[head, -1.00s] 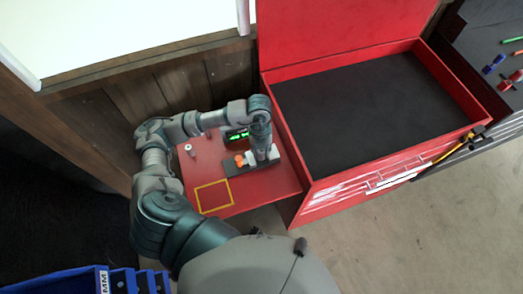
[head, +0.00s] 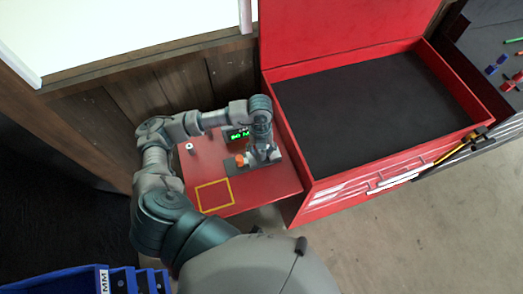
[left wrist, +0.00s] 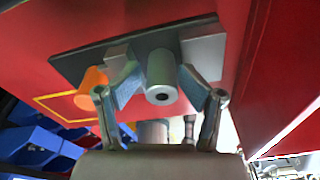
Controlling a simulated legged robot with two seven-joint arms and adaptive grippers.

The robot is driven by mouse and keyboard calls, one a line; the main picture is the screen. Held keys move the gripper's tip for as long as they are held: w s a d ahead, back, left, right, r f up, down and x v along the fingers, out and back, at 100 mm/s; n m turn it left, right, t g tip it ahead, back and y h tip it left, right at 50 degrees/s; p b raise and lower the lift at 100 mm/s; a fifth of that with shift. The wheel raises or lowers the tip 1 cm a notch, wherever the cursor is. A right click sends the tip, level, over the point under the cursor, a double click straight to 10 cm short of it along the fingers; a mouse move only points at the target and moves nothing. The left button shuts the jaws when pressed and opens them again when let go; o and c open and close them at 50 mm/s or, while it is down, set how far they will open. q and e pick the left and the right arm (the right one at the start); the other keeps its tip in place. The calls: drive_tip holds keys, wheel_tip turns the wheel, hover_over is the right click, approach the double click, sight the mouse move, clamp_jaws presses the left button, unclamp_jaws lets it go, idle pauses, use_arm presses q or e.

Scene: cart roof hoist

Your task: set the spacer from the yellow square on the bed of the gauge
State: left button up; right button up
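The spacer, a grey cylinder with a dark hole in its end (left wrist: 160,78), stands on the dark bed of the gauge (left wrist: 80,68) between light grey blocks in the left wrist view. My left gripper (left wrist: 160,82) is around it, one finger on each side, with narrow gaps to the pads; it looks open. In the head view my left gripper (head: 262,157) is over the right part of the gauge and hides most of the spacer. The yellow square (head: 214,196) on the red table is empty. My right gripper is not in view.
An orange part (head: 239,160) sits at the gauge's left side. A display with green characters (head: 237,135) stands behind it. A small pale cylinder (head: 190,148) stands at the back left. The red chest (head: 305,205) rises close on the right.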

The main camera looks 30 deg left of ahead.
use_arm(q)
wheel_tip(320, 180, up, 12)
drive_tip(key=w+a, duration=0.1)
drive_tip(key=shift+w+f, duration=0.15)
idle(0.3)
